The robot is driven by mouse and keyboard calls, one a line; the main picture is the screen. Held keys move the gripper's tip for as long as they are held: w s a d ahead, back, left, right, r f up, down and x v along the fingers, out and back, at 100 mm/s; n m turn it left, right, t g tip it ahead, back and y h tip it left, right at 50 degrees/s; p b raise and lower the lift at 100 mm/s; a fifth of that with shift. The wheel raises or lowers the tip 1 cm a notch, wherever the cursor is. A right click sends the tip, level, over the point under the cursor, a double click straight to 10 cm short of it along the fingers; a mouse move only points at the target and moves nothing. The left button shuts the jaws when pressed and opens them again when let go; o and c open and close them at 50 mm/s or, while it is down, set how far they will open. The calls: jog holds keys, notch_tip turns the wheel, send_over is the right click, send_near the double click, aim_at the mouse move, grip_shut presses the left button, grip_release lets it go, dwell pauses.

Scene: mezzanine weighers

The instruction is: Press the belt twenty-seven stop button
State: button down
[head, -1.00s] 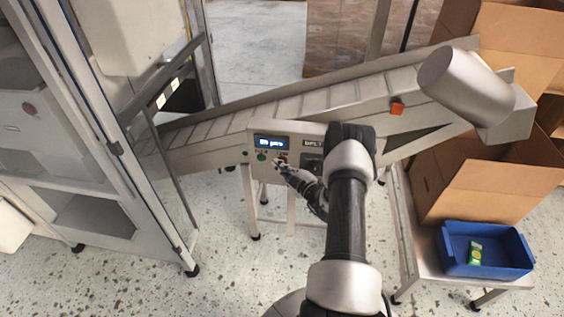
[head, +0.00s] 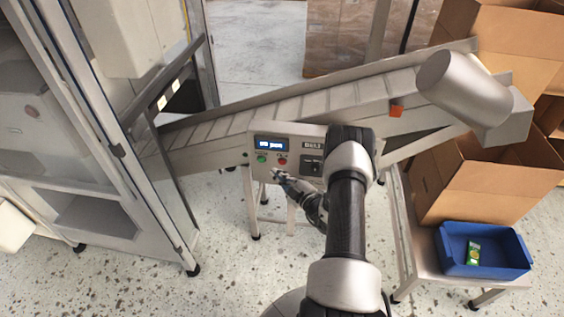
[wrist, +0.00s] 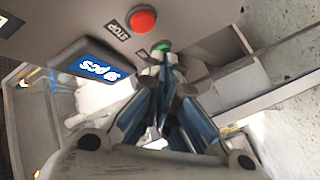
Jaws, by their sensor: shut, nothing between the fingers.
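The grey control box (head: 300,171) is on the near side of the inclined belt. It carries a blue-lit display (head: 271,143), a green button (head: 261,159) and a red button (head: 282,161). In the wrist view the red button (wrist: 143,20) sits beside a STOP label (wrist: 119,30), with the green button (wrist: 162,47) below it. A belt name plate (head: 312,145) is too small to read surely. My gripper (head: 277,174) is shut and empty, just below the red button and apart from it. In the wrist view its fingertips (wrist: 160,62) show near the green button.
The slatted conveyor (head: 290,107) rises to the right, with an orange-red part (head: 397,111) on its side. A glazed machine frame (head: 100,130) stands at left. A blue tray (head: 486,271) with a green packet (head: 473,252) and cardboard boxes (head: 468,193) are at right.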

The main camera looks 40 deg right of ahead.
jog(key=shift+s+a+p, duration=0.35)
jog(key=shift+s+a, duration=0.6)
jog(key=shift+a, duration=0.15)
